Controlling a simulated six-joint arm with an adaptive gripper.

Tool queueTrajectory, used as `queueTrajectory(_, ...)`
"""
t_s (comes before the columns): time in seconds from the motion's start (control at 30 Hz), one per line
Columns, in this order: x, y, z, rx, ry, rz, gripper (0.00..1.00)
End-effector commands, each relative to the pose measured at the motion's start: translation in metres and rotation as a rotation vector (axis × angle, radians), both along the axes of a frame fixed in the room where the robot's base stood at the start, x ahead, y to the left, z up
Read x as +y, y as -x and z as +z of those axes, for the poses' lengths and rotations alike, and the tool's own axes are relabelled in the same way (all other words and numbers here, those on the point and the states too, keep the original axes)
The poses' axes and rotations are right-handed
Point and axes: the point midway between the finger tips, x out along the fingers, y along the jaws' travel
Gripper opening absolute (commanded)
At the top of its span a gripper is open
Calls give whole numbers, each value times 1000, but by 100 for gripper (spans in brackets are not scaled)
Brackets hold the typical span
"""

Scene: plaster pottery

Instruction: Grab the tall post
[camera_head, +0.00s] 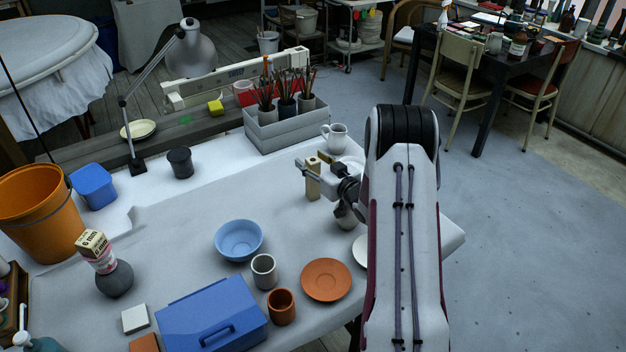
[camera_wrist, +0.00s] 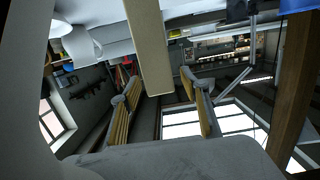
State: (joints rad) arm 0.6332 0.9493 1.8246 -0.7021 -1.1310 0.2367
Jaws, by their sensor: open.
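The tall post (camera_head: 313,184) is a narrow beige upright block on the pale tabletop, in front of a white pitcher (camera_head: 335,137). My gripper (camera_head: 316,167) reaches it from the right, with its fingers around the post's upper part. In the wrist view the post (camera_wrist: 148,45) comes down from the top edge, and its end shows between the two ribbed, yellowish finger pads of my gripper (camera_wrist: 160,78). The fingers are open. A gap shows on the right side of the post; contact on the left side is unclear.
A grey caddy (camera_head: 290,132) of brushes stands behind. A blue bowl (camera_head: 239,240), a grey cup (camera_head: 264,271), and a terracotta plate (camera_head: 326,280) stand nearer the front. The tabletop left of the post is clear.

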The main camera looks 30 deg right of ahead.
Motion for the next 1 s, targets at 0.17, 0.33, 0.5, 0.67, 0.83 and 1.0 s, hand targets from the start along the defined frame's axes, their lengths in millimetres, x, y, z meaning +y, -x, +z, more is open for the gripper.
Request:
queueTrajectory(0.17, 0, 0, 0, 0, 0, 0, 46)
queueTrajectory(0.33, 0, 0, 0, 0, 0, 0, 46)
queueTrajectory(0.5, 0, 0, 0, 0, 0, 0, 7)
queueTrajectory(0.67, 0, 0, 1, -2, 1, 0, 0)
queueTrajectory(0.83, 0, 0, 1, -2, 1, 0, 0)
queueTrajectory(1.0, 0, 0, 4, -2, 1, 0, 0)
